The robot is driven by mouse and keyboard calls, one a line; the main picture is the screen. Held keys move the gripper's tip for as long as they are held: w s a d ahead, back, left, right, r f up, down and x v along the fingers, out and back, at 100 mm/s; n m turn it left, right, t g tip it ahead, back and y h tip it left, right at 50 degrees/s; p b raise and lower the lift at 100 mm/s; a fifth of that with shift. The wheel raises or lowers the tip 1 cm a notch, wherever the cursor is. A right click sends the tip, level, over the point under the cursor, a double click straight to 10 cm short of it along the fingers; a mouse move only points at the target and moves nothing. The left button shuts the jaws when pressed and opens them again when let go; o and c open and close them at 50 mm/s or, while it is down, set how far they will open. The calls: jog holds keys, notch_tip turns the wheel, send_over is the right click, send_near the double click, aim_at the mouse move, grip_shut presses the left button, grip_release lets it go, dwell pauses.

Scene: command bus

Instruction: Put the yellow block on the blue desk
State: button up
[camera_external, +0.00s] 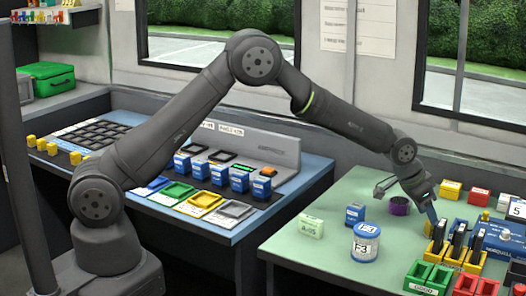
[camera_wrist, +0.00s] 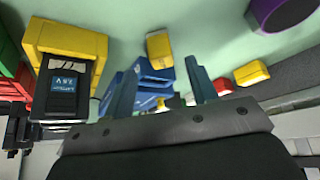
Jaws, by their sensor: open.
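In the wrist view, a small yellow block (camera_wrist: 159,48) lies on the green table just beyond my fingertips, roughly in line with the gap between them. My gripper (camera_wrist: 163,66) is open and empty. In the external view my gripper (camera_external: 431,212) is low over the right part of the green table (camera_external: 318,258), close to the yellow holders. Another yellow block (camera_external: 451,189) sits near the table's back edge; it also shows in the wrist view (camera_wrist: 251,73). The blue desk (camera_external: 218,232) stands on the left, with several trays and blocks on it.
Yellow holders (camera_external: 436,246) with black batteries stand close to my gripper. A blue device (camera_external: 489,240) is to their right. A purple ring (camera_external: 399,206), a blue block (camera_external: 355,213), a can (camera_external: 366,243) and a pale green block (camera_external: 310,226) stand left of my gripper.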

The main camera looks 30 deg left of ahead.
aim_at(431, 229)
jog(key=shift+x, duration=2.65)
jog(key=shift+w+r, duration=0.1)
